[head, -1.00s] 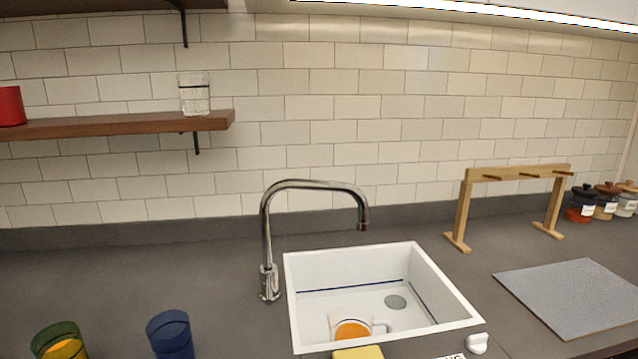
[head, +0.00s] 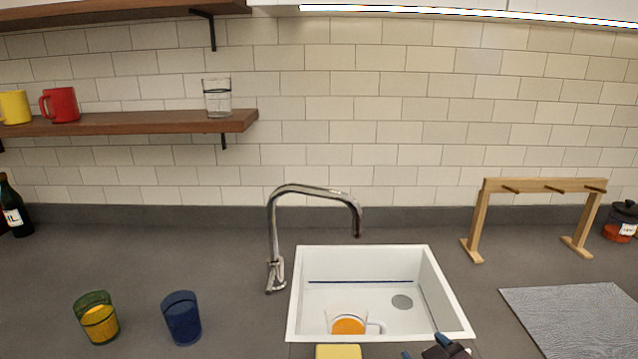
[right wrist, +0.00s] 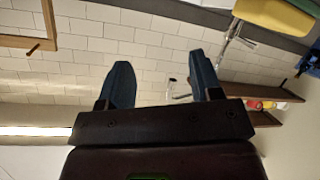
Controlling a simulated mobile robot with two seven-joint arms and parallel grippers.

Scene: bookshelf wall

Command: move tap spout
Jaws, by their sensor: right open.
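The tap spout (head: 318,189) is a shiny chrome arch. It rises from the counter at the sink's left and its outlet hangs over the sink's back edge. In the right wrist view a chrome piece that looks like the tap (right wrist: 232,36) shows at upper right. The white sink (head: 437,280) holds a cup with orange on it (head: 348,325). My right gripper (head: 425,348) is at the bottom edge of the head view, by the sink's front right corner, well apart from the spout. In its wrist view its two blue fingers (right wrist: 160,78) are spread and empty. My left gripper is not in view.
A yellow block (head: 338,352) lies at the sink's front edge. A green-yellow glass (head: 97,320) and a blue cup (head: 182,318) stand left. A wooden rack (head: 478,220) and grey mat (head: 575,318) are right.

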